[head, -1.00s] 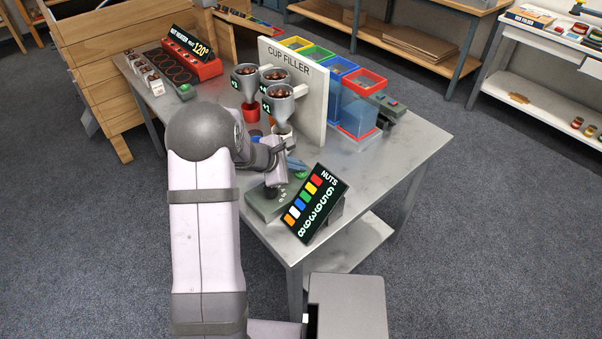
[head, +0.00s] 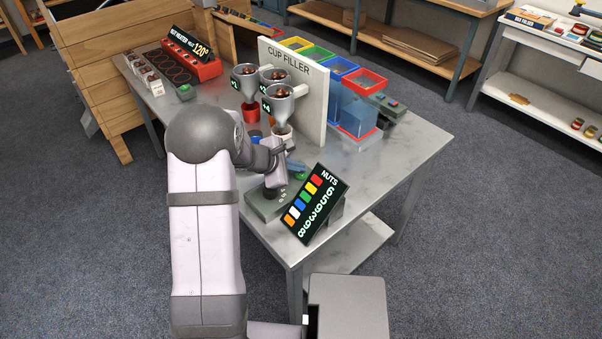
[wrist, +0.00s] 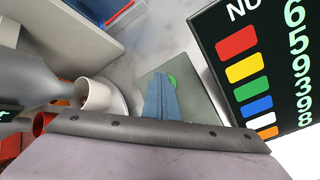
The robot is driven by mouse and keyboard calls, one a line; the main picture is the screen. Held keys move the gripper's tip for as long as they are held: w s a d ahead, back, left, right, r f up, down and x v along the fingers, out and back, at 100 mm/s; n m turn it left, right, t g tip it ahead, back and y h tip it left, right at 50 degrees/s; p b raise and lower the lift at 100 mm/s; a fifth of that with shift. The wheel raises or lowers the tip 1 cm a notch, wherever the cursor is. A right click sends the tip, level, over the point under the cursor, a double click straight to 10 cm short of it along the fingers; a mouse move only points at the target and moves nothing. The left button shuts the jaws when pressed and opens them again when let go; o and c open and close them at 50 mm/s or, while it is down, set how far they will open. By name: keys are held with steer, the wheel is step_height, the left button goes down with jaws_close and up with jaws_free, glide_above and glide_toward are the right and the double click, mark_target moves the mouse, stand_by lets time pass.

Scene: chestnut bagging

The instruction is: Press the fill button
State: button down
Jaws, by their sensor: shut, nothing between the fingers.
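The fill button is a green round button (head: 301,175) on a grey box (head: 262,206) at the table's front. My gripper (head: 296,165) has blue fingers, which are shut and empty and sit over the box beside the button. They also show in the wrist view (wrist: 160,84). Whether they touch the button I cannot tell. A white cup (wrist: 97,94) stands under the front funnel (head: 281,104) of the cup filler (head: 308,88).
The tilted NUTS display (head: 314,205) stands close to the right of my gripper. A red cup (head: 250,114) stands under another funnel. Coloured bins (head: 357,100) are behind the filler panel. The table's right part (head: 400,150) is clear.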

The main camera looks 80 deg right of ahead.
mark_target(298, 176)
steer(key=shift+r, duration=0.1)
steer(key=shift+r+p, duration=0.5)
steer(key=shift+r, duration=0.15)
steer(key=shift+r, duration=0.1)
step_height(298, 176, up, 5)
steer(key=p, duration=0.3)
steer(key=shift+p, duration=0.35)
stand_by(0.6)
